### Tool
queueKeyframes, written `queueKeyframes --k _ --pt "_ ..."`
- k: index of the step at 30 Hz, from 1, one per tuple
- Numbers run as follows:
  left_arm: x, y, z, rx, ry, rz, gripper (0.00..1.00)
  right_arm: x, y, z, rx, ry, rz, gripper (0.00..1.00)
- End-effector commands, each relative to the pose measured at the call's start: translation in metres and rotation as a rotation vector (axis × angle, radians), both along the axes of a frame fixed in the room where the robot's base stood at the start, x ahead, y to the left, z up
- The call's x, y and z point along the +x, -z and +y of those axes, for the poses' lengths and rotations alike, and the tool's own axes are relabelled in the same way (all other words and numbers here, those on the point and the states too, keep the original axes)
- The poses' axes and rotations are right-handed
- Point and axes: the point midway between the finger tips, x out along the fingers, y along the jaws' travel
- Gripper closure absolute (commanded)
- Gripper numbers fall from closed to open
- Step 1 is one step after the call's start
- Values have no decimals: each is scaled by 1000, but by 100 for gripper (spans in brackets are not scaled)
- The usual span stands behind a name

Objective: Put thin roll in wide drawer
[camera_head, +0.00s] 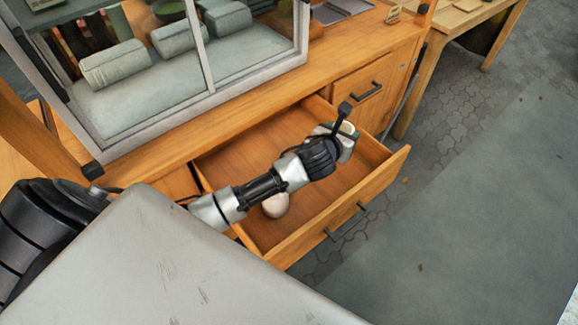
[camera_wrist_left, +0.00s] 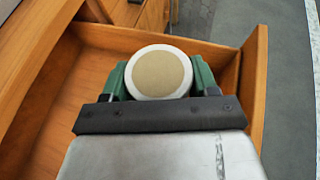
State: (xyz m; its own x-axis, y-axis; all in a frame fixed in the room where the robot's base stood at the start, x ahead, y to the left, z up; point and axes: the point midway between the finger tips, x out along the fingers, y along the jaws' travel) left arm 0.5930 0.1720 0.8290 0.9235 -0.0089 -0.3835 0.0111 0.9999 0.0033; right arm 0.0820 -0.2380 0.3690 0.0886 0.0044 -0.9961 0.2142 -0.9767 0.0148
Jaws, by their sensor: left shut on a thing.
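The wide drawer (camera_head: 368,191) is pulled open from the wooden cabinet, and its wall also shows in the left wrist view (camera_wrist_left: 215,55). My left gripper (camera_head: 343,142) is over the right part of the drawer. In the left wrist view its green fingers (camera_wrist_left: 160,78) are shut on the thin roll (camera_wrist_left: 158,72), whose round tan end with a white rim faces the camera. In the head view the roll (camera_head: 347,154) is mostly hidden by the gripper. I cannot tell whether it touches the drawer floor. My right gripper is not in view.
A pale rounded thing (camera_head: 276,206) shows in the drawer below my left arm. A glass-fronted case (camera_head: 208,60) with several grey-green rolls stands on the cabinet top. A closed drawer (camera_head: 352,88) is at the right, and a wooden table (camera_head: 462,22) stands beyond. Paved floor lies right.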

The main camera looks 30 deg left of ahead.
Motion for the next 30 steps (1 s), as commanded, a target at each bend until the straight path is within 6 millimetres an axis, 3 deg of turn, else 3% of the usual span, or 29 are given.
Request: queueKeyframes --k 4,9,17,21,30 --pt "7 26 -1 -3 0 5 75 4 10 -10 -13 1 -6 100" --pt "6 57 -1 -5 -1 5 75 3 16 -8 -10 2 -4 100" --pt "6 78 -1 -2 0 3 75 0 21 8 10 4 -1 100" --pt "5 100 -1 -4 -1 6 75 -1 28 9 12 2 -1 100" --pt "6 105 0 0 1 2 75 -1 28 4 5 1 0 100"
